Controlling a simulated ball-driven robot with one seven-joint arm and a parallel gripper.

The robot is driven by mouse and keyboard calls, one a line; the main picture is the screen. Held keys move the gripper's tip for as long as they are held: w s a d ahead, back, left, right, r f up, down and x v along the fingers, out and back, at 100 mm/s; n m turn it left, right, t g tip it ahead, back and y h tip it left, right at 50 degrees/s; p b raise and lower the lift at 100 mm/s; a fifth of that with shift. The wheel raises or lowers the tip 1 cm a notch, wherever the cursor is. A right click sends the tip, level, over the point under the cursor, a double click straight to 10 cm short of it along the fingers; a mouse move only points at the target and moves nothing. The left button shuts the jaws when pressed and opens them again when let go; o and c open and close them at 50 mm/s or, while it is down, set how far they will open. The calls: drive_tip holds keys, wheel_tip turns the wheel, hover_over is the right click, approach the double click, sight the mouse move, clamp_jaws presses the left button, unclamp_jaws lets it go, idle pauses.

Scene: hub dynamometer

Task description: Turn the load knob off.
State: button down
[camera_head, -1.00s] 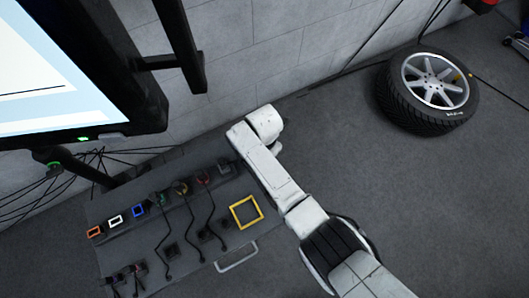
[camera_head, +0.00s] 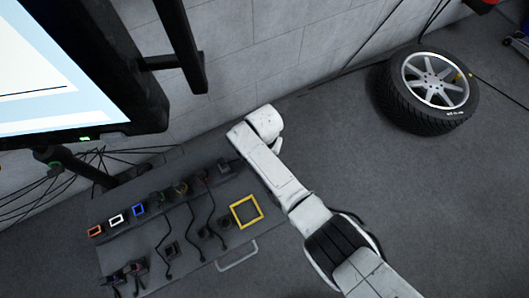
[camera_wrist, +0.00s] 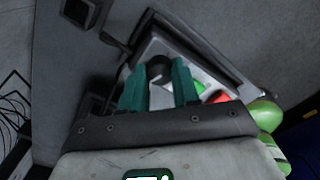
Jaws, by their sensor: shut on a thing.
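A dark round knob (camera_wrist: 159,72) stands on a pale control plate (camera_wrist: 196,70) in the wrist view. My gripper (camera_wrist: 158,76) has its two teal fingers on either side of the knob and is shut on it. The knob's lower part is hidden between the fingers, and no pointer mark can be made out. A green button (camera_wrist: 199,87) and a red button (camera_wrist: 219,97) sit on the plate to the right of the fingers. In the head view my arm reaches over the right side of the grey bench, and my gripper cannot be made out there.
The grey bench (camera_head: 190,252) carries cables, coloured square frames and a yellow square frame (camera_head: 246,211). A monitor (camera_head: 55,75) overhangs its left side. A tyre on a wheel (camera_head: 428,91) lies at the upper right. The floor to the right is mostly clear.

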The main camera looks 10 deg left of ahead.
drive_tip(key=c, duration=0.8)
unclamp_jaws()
wheel_tip(320, 180, up, 11)
drive_tip(key=p, duration=0.2)
drive_tip(key=shift+p, duration=0.35)
drive_tip(key=shift+f, duration=0.1)
